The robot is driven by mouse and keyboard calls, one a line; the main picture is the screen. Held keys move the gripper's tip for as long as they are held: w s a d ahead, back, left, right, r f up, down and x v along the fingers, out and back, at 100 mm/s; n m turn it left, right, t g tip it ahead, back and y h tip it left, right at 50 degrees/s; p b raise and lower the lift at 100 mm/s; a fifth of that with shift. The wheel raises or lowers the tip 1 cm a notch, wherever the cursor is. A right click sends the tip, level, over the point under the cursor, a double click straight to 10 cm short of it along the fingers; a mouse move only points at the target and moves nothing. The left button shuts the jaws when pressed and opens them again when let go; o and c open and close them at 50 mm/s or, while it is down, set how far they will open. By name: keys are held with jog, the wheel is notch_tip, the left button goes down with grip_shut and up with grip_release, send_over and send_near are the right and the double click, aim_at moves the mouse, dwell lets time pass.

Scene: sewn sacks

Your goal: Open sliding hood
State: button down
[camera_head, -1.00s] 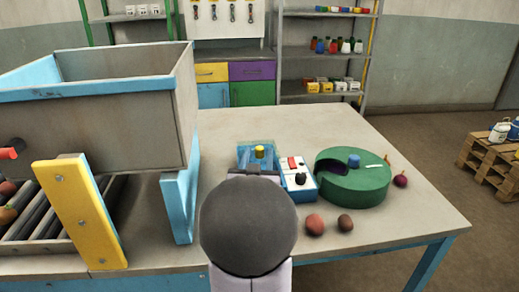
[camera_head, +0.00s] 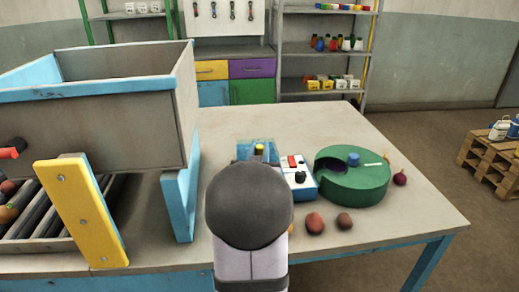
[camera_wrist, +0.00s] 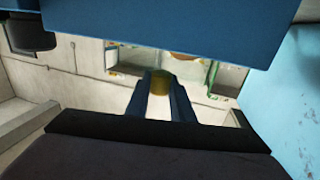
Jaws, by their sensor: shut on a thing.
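The hood (camera_head: 246,150) is a see-through blue cover on the table, just beyond my arm in the head view. A small yellow knob (camera_head: 259,148) stands at it. In the wrist view my gripper (camera_wrist: 161,86) has its two blue fingers closed around the yellow knob (camera_wrist: 160,80). My grey wrist joint hides the near part of the hood and my fingers in the head view. How far the hood is open I cannot tell.
A white and blue switch box (camera_head: 300,187) with a red switch stands right of the hood, then a green drum (camera_head: 355,185). Several round vegetables (camera_head: 315,222) lie in front. A grey bin (camera_head: 100,125) over rollers stands left. The table's back middle is clear.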

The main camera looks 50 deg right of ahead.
jog(key=shift+w+b+x, duration=0.3)
jog(key=shift+b+x, duration=0.2)
jog(key=shift+x, duration=1.15)
jog(key=shift+a, duration=0.2)
jog(key=c, duration=1.5)
grip_release()
jog(key=shift+c, duration=0.2)
jog(key=shift+b+v, duration=0.65)
jog(key=shift+v, duration=3)
